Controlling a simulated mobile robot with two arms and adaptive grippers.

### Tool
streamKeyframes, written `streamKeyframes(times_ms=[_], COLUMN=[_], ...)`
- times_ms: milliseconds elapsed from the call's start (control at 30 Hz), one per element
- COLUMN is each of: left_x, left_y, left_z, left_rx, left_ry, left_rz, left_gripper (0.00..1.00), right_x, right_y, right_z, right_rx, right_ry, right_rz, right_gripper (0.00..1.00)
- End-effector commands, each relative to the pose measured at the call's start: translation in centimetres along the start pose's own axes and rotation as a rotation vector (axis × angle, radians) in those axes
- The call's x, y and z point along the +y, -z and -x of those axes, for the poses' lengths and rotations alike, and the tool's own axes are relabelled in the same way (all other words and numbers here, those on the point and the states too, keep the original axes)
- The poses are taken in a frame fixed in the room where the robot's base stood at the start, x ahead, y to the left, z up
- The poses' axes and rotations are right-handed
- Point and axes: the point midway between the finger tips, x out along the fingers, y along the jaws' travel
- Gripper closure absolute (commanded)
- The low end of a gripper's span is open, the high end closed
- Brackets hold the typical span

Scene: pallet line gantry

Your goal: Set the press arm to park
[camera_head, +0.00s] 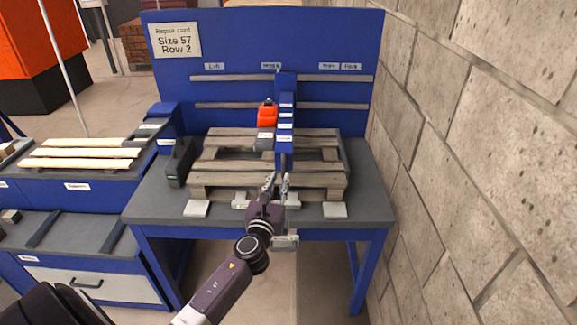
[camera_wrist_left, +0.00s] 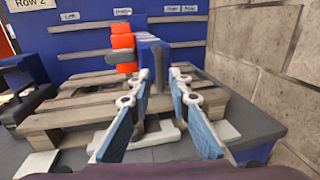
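The press arm (camera_head: 286,125) is a blue upright with white labels, standing in front of the blue back panel with an orange-red part (camera_head: 267,115) on its left side. It sits below the second label from the left; a label at the right appears to read Park (camera_head: 350,66). My left gripper (camera_head: 278,180) is open at the near lower end of the press arm. In the left wrist view the press arm (camera_wrist_left: 152,55) shows between and beyond the fingertips (camera_wrist_left: 159,75). I cannot tell whether they touch it. My right gripper is not in view.
A wooden pallet (camera_head: 215,180) lies on the grey-topped bench (camera_head: 160,205) under the press arm. Two rails (camera_head: 335,78) cross the panel. A stone wall (camera_head: 470,170) closes the right side. A black-and-grey device (camera_head: 178,163) stands left of the pallet.

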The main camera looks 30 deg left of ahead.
Motion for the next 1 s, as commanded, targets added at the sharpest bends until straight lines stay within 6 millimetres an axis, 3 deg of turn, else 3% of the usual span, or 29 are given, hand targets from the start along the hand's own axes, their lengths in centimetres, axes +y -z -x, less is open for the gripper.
streamKeyframes(times_ms=[400, 800, 1000], left_x=[0.0, 0.0, 0.0], left_y=[0.1, 0.1, 0.1], left_z=[-5.5, -6.3, -6.3], left_rx=[0.001, 0.002, 0.003], left_ry=[-0.001, 0.000, 0.000], left_rz=[0.006, 0.006, 0.006], left_gripper=[0.82, 0.82, 1.00], right_x=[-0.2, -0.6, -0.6], right_y=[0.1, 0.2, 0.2], right_z=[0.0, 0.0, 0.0], right_rx=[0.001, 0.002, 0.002], right_ry=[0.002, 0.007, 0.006], right_rz=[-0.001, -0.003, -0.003], right_gripper=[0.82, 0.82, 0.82])
